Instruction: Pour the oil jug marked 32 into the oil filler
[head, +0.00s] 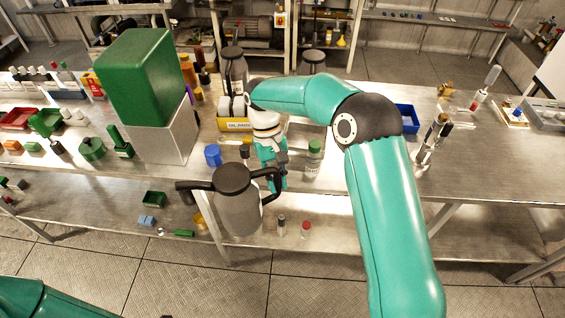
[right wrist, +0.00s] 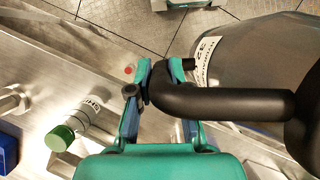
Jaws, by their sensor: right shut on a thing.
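The grey oil jug (head: 238,213) with a black lid and black spout is in front of the bench's front edge in the head view, roughly upright, its spout to the left. My right gripper (head: 274,180) is shut on its black handle. In the right wrist view the fingers (right wrist: 160,90) close around the black handle (right wrist: 220,103). The jug's grey body (right wrist: 255,50) carries a white label that reads 32. I cannot make out the oil filler for certain. My left gripper is out of view.
A green box (head: 140,75) on a metal block (head: 168,138) stands left of the jug. A green-capped bottle (head: 314,160) and a blue cup (head: 213,156) stand near. The bench right of my arm is partly clear.

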